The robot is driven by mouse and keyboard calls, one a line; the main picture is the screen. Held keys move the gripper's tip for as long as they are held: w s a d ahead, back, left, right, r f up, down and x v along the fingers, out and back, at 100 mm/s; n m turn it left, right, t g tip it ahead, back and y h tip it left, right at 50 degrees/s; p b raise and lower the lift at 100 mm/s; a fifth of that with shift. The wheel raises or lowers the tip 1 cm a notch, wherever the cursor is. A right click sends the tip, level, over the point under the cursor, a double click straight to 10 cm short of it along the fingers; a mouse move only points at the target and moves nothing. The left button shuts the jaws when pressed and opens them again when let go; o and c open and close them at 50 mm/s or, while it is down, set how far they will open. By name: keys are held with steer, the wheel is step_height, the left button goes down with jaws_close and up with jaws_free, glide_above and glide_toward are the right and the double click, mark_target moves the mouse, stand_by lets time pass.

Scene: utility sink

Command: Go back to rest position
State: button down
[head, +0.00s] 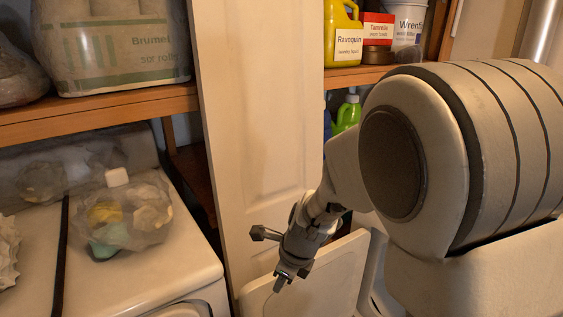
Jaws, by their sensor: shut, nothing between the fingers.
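My gripper (280,285) hangs at the lower middle of the head view, at the end of my arm, which reaches in from the right. Its fingers point down and look shut, with nothing held between them. It is in front of a pale upright panel (335,275) and the lower part of a white door (262,130). I cannot tell whether it touches the panel. My arm's large upper link covers much of the right side and hides what lies behind it.
A white appliance (150,270) at left bears a clear bag (125,215) of colored items. A wooden shelf (100,112) above holds a large wrapped pack (112,45). Right of the door, another shelf (352,77) holds a yellow jug (343,35) and boxes; a green bottle (348,112) stands below.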

steer(key=s+d+r+n+t+h+p, duration=0.1)
steer(key=s+d+r+n, duration=0.6)
steer(key=s+r+n, duration=0.2)
steer(key=s+d+r+n+t+h+p, duration=0.1)
steer(key=s+d+r+n+t+p, duration=0.1)
steer(key=s+d+r+n, duration=0.5)
step_height(320, 180, up, 4)
steer(key=s+n, duration=0.2)
steer(key=n, duration=0.4)
steer(key=shift+s+d+r+n+h, duration=0.25)
steer(key=shift+s+n+h, duration=0.05)
steer(key=shift+s+h, duration=0.1)
